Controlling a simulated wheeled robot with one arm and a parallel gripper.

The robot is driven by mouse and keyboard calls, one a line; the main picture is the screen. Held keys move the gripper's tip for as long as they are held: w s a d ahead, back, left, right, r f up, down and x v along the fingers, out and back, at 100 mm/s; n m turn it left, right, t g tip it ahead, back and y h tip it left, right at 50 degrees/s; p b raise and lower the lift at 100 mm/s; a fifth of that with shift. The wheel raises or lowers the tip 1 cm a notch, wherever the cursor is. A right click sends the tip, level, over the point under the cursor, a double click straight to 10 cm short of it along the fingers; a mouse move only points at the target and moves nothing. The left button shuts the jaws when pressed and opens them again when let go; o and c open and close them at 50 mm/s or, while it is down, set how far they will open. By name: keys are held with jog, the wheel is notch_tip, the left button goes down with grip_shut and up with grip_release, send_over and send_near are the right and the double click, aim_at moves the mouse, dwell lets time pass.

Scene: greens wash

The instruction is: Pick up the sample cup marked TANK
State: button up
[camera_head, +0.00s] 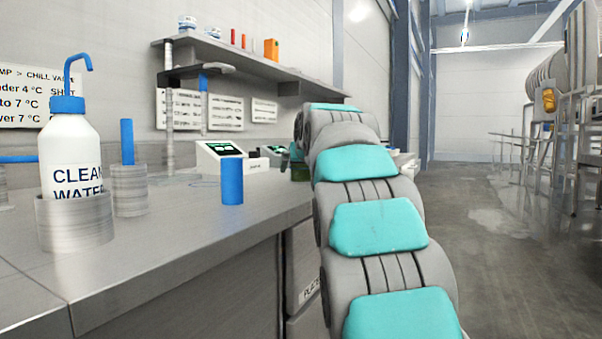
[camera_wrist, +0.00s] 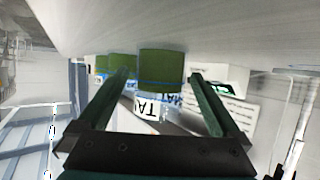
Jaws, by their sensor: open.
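In the wrist view, a cup with a green part (camera_wrist: 161,66) and a pale label (camera_wrist: 158,107) shows upside down. The label's visible letters read "TA"; the rest is cut off from view. My gripper (camera_wrist: 158,77) is open, with one dark green finger on each side of the cup in the picture. Gaps show between the fingers and the cup; I cannot tell whether the cup is between the fingertips or just beyond them. In the head view my arm hides most of the gripper, and I cannot make out the cup.
Another green-topped item (camera_wrist: 122,66) stands close to the left of the cup in the wrist view. In the head view, the grey bench (camera_head: 190,240) holds a wash bottle (camera_head: 68,150), a blue cylinder (camera_head: 232,182) and a display box (camera_head: 219,155). A shelf (camera_head: 240,65) hangs above.

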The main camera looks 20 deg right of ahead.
jog(key=shift+w+d+f, duration=0.1)
jog(key=shift+w+f, duration=0.1)
jog(key=shift+w, duration=0.15)
jog(key=shift+c, duration=0.4)
jog(key=c, duration=1.3)
jog(key=shift+r, duration=0.25)
